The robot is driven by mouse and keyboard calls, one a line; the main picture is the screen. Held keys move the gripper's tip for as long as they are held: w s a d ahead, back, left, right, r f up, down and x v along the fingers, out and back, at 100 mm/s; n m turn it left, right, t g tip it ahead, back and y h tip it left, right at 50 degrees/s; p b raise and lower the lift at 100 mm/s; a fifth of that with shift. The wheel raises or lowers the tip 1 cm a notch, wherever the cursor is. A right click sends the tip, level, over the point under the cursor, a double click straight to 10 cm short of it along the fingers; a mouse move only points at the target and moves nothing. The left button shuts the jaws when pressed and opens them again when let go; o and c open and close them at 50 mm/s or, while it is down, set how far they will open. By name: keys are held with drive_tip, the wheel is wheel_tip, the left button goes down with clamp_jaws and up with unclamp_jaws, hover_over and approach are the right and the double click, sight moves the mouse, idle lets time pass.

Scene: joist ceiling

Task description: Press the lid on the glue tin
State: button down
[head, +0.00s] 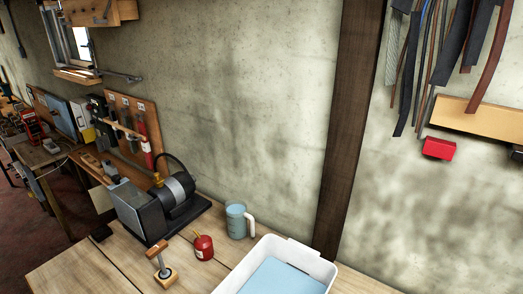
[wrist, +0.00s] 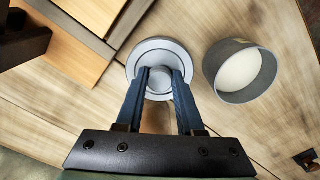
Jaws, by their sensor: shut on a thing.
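In the wrist view, my gripper (wrist: 158,84) is shut on the round knob of a pale grey lid (wrist: 157,47), one blue finger on each side. The lid is a stepped disc seen from above, and part of its near side is hidden by the fingers. I cannot tell whether it touches the bench or is held just above it. The open glue tin (wrist: 228,86) stands to the right of the lid, apart from it. It is a dark grey cylinder with white glue inside. The head view shows neither my gripper, the lid nor the tin.
In the wrist view, a wooden block or box (wrist: 85,22) lies close to the lid's left. In the head view, the bench holds a white bin (head: 327,268), a blue jug (head: 236,221), a red can (head: 203,248) and a grinder (head: 180,190).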

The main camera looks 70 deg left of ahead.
wheel_tip(320, 180, up, 5)
drive_tip(key=p, duration=0.4)
drive_tip(key=shift+r+p, duration=0.1)
drive_tip(key=shift+p, duration=0.25)
drive_tip(key=shift+s, duration=0.1)
